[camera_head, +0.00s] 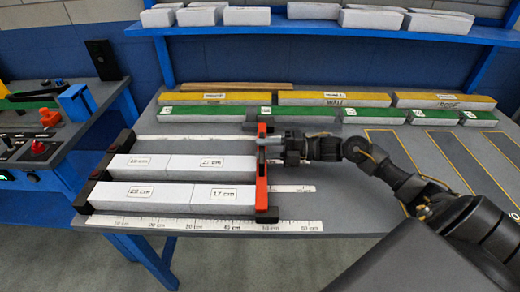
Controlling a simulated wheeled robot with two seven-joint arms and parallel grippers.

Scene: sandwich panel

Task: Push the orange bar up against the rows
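The orange bar (261,182) stands across the right ends of two rows of white blocks on the grey table. The front row has a block marked 28 cm (125,198) and one marked 17 cm (237,200). The row behind it has two labelled blocks (200,167). The bar is at or very close to both row ends; I cannot tell whether it touches them. My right gripper (268,147) reaches in from the right and overlaps the bar's upper part. Its fingertips are too small and dark to show whether they are closed on it. My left gripper is out of view.
A ruler strip (200,226) runs along the front edge, and a dark stop (90,194) stands at the rows' left ends. Yellow and green-topped blocks (333,98) line the back under a blue shelf (350,31). Yellow-outlined dark lanes (450,165) lie right.

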